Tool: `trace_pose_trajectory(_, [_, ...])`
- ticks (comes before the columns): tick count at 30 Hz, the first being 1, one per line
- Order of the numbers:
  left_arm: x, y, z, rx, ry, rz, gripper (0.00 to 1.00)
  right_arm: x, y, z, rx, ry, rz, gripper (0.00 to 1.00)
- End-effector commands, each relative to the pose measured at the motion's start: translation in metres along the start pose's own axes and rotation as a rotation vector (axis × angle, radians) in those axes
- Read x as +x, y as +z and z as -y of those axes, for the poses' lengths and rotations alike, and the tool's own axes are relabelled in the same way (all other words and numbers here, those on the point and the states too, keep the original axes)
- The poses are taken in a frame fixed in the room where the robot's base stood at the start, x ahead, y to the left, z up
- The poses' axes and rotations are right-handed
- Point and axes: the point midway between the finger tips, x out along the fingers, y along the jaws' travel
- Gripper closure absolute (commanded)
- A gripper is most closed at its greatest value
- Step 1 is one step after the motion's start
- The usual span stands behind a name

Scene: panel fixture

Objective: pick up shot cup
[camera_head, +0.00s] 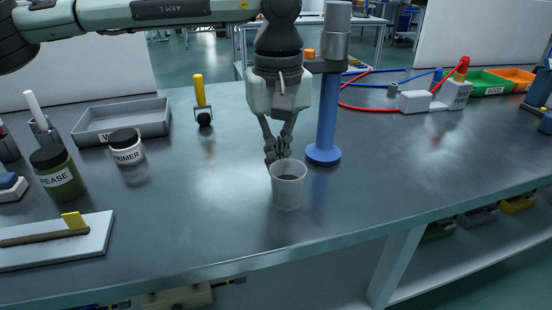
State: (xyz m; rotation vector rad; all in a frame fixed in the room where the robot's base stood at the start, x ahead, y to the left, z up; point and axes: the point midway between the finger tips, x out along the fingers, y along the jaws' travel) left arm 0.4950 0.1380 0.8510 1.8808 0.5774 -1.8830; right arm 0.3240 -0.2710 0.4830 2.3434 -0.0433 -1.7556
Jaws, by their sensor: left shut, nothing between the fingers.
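A small whitish, translucent shot cup (288,190) stands upright on the grey metal bench, near its front edge at the middle of the picture. My left gripper (279,158) points down just behind the cup's rim, its fingers together and empty. The fingertips are partly hidden by the cup, so I cannot tell whether they touch it. My right gripper does not show.
A blue post (325,120) with a metal cylinder on top stands close to the gripper's right. Primer jar (127,149), grease jar (60,177), grey tray (122,121) and white board (60,240) are at left. The bench right of the cup is clear.

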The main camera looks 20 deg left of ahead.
Motion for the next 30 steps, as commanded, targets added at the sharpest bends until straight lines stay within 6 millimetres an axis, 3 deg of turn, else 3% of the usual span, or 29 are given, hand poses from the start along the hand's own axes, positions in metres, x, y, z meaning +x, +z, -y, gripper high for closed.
trace_pose_trajectory(6, [0.005,0.049,-0.001,0.007,0.001,0.001,1.0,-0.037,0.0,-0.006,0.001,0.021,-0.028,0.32])
trace_pose_trajectory(12, [0.002,0.071,0.0,0.002,0.0,0.0,1.0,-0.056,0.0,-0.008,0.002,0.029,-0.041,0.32])
trace_pose_trajectory(25, [-0.004,0.072,-0.001,0.001,0.0,-0.001,1.0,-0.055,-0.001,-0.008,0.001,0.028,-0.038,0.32])
trace_pose_trajectory(30, [-0.026,0.079,-0.005,0.004,0.001,0.0,1.0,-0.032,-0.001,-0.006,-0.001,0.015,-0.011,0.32])
